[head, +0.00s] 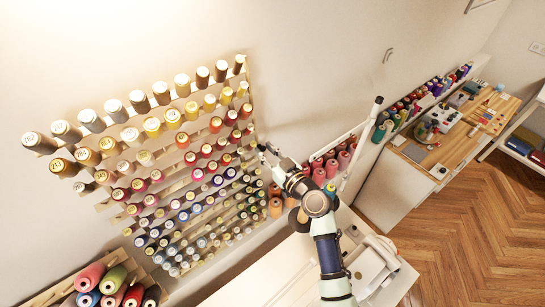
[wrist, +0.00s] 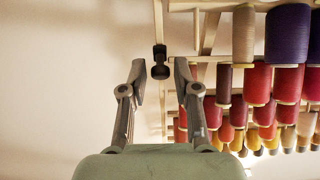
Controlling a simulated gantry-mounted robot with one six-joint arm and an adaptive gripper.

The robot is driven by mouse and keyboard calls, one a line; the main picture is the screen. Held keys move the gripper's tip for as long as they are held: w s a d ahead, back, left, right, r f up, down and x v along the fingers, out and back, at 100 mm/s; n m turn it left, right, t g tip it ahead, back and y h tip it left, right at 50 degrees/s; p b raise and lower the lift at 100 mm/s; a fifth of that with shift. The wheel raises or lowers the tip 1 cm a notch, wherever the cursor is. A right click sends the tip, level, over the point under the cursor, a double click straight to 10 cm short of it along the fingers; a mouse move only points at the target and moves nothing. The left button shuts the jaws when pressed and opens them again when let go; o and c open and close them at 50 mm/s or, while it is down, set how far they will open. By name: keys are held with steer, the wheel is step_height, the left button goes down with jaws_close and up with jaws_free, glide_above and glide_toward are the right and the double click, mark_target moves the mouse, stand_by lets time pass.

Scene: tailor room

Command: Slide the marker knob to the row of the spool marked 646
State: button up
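The dark marker knob (wrist: 160,62) sits on a thin pale vertical rail (wrist: 158,22) in the wrist view, beside the spool rack. My gripper (wrist: 161,76) is open, with one finger on each side of the knob's line. The knob shows centred at or just beyond the fingertips; I see a gap to each finger. In the head view my gripper (head: 264,152) is at the right edge of the wall rack (head: 245,68), around its middle rows, and the knob is hard to make out there. Spools carry number labels on their ends, but I cannot read 646 on any.
Rows of coloured spools fill the rack close to my gripper, including a purple one (wrist: 288,33). Large cones (head: 318,174) stand right of my arm. A white table (head: 290,280) lies below. Bare wall is left of the rail in the wrist view.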

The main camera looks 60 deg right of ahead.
steer(key=v, duration=1.1)
steer(key=shift+s, duration=0.3)
steer(key=shift+a, duration=0.15)
